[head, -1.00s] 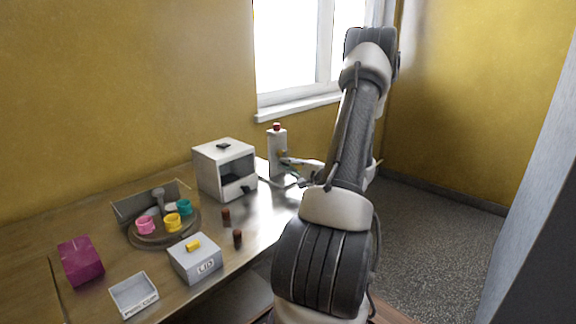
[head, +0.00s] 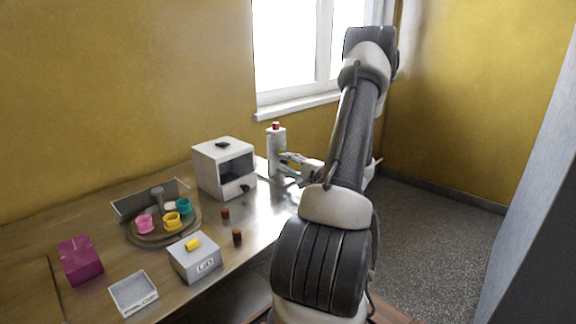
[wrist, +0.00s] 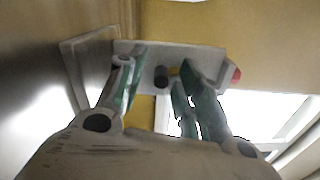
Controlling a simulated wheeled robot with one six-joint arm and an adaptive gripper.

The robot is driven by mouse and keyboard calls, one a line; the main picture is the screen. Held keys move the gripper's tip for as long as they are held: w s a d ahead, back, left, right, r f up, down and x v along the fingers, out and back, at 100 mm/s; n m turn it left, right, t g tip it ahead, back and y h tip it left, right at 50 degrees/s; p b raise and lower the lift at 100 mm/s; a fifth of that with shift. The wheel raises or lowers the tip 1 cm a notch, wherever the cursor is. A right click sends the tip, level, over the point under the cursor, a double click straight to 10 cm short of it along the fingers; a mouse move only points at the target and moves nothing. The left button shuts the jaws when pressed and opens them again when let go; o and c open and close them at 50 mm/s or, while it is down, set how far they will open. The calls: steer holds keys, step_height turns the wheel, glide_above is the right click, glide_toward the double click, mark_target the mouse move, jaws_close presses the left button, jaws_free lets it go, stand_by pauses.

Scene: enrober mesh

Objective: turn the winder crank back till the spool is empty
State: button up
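The winder (head: 275,145) is an upright white post with a red top, at the back right of the table. The wrist view shows it as a pale plate (wrist: 205,58) lying across the picture, its red end at right. A short dark knob (wrist: 161,77), perhaps the crank's handle, sticks out from the plate between my fingers. My gripper (wrist: 158,90) is open, with a finger on each side of the knob and gaps visible. In the head view my gripper (head: 284,165) is close against the winder's right side. I cannot make out the spool or its wire.
A white box with an open front (head: 223,170) stands left of the winder. A round turntable (head: 150,238) holds pink, yellow and teal cups. A lidded grey box (head: 195,265), a tray (head: 134,309), a magenta block (head: 80,261) and two small brown cylinders (head: 237,236) are nearer.

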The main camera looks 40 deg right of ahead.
steer(key=s, duration=0.8)
steer(key=s+d, duration=0.1)
steer(key=s, duration=0.3)
